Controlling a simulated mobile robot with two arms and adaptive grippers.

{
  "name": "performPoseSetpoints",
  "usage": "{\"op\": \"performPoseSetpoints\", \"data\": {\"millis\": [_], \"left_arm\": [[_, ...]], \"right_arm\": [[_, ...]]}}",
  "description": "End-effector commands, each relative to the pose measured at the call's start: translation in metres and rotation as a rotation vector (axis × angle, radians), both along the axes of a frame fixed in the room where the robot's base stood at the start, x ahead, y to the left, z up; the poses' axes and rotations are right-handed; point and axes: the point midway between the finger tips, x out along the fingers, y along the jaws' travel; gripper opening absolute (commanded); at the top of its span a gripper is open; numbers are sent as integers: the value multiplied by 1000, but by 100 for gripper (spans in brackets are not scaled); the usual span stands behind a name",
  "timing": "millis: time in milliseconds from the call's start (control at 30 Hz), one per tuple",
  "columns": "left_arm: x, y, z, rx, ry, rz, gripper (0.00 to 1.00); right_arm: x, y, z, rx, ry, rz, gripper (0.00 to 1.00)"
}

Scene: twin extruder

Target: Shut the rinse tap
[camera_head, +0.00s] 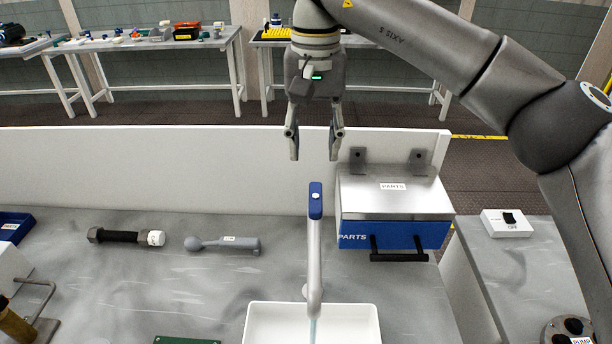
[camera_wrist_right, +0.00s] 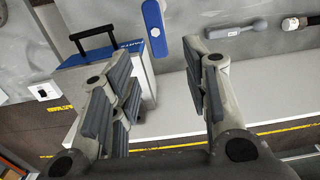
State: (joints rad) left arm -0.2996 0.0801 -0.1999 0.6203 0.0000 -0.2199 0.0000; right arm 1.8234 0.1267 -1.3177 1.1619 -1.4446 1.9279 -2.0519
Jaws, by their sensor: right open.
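The rinse tap (camera_head: 314,255) stands at the white basin (camera_head: 250,325), with a grey spout and a blue lever (camera_head: 315,200) on top. A bluish stream shows below the spout's end, over the basin. In the right wrist view, the blue lever (camera_wrist_right: 153,22) is at the top, seen between the fingers but beyond them. My right gripper (camera_head: 314,150) points down above and behind the lever, open, empty and apart from it. It also shows in the right wrist view (camera_wrist_right: 158,60). My left gripper is not in view.
A blue and steel PARTS box (camera_head: 395,205) with a black handle stands just right of the tap. A grey tool (camera_head: 222,244) and a black bolt-like piece (camera_head: 125,237) lie on the bench to the left. A low white wall (camera_head: 150,165) runs behind.

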Motion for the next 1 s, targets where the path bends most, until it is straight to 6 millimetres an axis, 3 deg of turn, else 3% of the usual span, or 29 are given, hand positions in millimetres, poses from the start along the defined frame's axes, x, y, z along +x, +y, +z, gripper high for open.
{"op": "performPoseSetpoints", "data": {"millis": [600, 1000], "left_arm": [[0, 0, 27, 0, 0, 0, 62], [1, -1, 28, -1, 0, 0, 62]], "right_arm": [[-2, 0, -95, 1, 3, 1, 43], [-1, 0, -104, 1, 0, 0, 43]]}}
